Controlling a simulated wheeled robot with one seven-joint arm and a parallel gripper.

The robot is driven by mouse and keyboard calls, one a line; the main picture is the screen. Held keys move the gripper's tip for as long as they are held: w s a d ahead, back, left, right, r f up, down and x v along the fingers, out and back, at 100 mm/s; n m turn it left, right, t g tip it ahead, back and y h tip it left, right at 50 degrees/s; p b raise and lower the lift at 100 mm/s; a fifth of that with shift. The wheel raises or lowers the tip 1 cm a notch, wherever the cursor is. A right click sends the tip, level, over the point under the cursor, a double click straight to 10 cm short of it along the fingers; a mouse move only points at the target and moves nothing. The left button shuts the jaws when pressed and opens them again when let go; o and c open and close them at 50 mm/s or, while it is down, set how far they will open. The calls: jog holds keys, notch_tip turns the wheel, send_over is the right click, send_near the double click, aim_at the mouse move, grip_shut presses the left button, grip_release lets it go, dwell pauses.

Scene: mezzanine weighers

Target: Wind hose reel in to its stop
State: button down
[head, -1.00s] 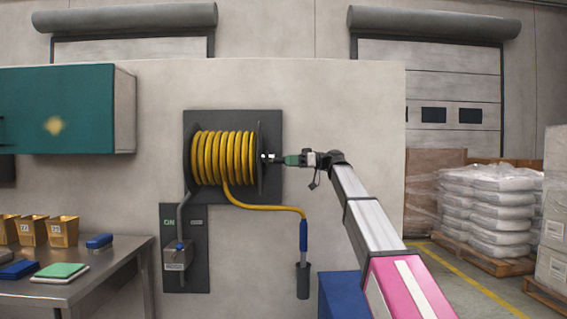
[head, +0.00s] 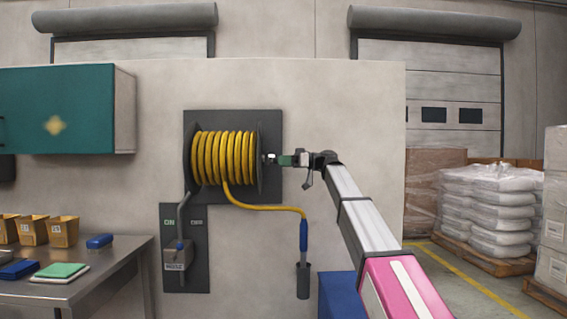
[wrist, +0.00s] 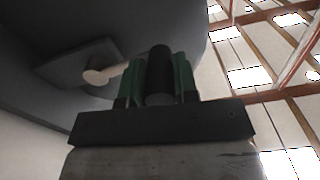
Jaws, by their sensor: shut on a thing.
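The hose reel (head: 259,145) is mounted on a dark plate on the wall, its drum wound with yellow hose (head: 222,158). The hose hangs from the drum's underside and runs right to a blue nozzle (head: 303,236), whose lower end sits in a dark holder (head: 303,280). My gripper (head: 287,160) is at the right side of the reel. In the wrist view its green fingers (wrist: 158,80) are shut on a dark cylindrical crank handle (wrist: 159,72), beside the reel's dark side disc (wrist: 90,50).
A dark panel (head: 198,265) with a lever and grey box is below the reel. A steel table (head: 110,260) with bins and cloths stands left, under a teal cabinet (head: 60,110). Wrapped pallets (head: 490,210) stand right. The wall around the reel is mostly bare.

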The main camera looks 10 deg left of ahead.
jog(key=shift+f, duration=0.15)
jog(key=shift+w+f+n, duration=0.2)
jog(key=shift+f+n, duration=0.7)
jog(key=shift+n, duration=0.3)
jog(key=w+a+f+n, duration=0.2)
jog(key=w+f+n, duration=0.4)
jog(key=w+n, duration=0.3)
jog(key=shift+w, duration=0.15)
jog(key=shift+r, duration=0.1)
